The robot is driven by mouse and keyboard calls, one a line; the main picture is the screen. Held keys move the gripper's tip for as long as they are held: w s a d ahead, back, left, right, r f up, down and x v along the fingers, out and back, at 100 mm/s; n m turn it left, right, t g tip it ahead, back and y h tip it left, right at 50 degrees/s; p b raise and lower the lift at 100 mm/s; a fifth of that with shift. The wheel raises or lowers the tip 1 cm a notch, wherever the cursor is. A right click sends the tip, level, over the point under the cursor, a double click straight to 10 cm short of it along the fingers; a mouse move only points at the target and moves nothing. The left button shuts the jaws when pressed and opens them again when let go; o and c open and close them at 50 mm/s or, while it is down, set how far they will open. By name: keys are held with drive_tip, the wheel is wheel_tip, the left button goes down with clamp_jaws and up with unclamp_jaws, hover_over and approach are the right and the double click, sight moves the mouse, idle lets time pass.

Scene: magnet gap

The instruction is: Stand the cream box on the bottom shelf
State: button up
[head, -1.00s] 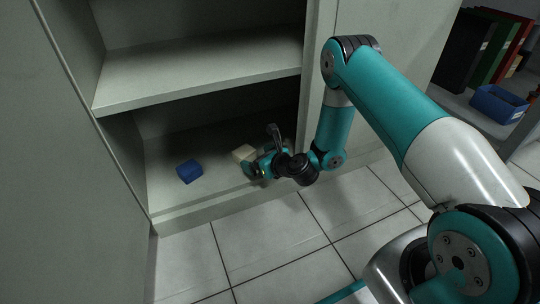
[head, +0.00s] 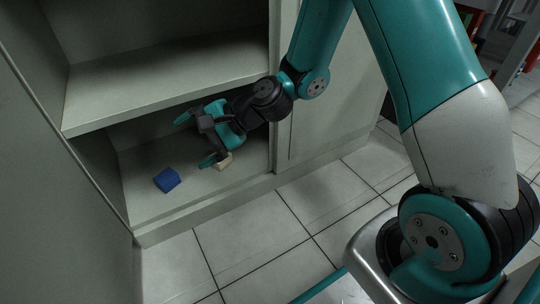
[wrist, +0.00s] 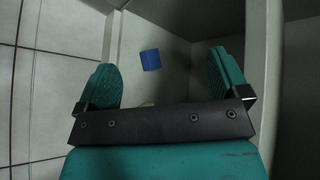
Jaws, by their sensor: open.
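The cream box (head: 224,162) rests on the bottom shelf (head: 190,192), near its front right, partly hidden by my gripper's lower finger. I cannot tell whether it stands upright or lies flat. My gripper (head: 194,140) is open, with its fingers spread inside the bottom compartment. Its lower finger is just left of the cream box in the head view; I cannot tell if they touch. In the wrist view the open fingers (wrist: 165,82) have nothing held between them. Only a pale sliver shows there above the black bar, probably the cream box.
A blue block (head: 167,180) lies on the bottom shelf to the left; it also shows in the wrist view (wrist: 151,60). The upper shelf board (head: 165,88) is close above my gripper. The cabinet's right panel (head: 335,110) stands beside my arm. Tiled floor is clear in front.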

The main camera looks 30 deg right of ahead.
drive_tip(key=s+d+r+n+g+h, duration=0.1)
drive_tip(key=s+r+n+h, duration=0.1)
drive_tip(key=s+r+n, duration=0.2)
drive_tip(key=s+d+r+n+g+h, duration=0.2)
drive_tip(key=s+r+n, duration=0.2)
drive_tip(key=s+n, duration=0.4)
drive_tip(key=s+d+r+n+g+h, duration=0.1)
drive_tip(key=s+r+n+g+h, duration=0.1)
drive_tip(key=s, duration=0.9)
drive_tip(key=r+n+h, duration=0.1)
drive_tip(key=r+n, duration=0.1)
drive_tip(key=n, duration=0.1)
drive_tip(key=shift+d+n, duration=0.2)
drive_tip(key=shift+n, duration=0.2)
drive_tip(key=shift+w, duration=0.1)
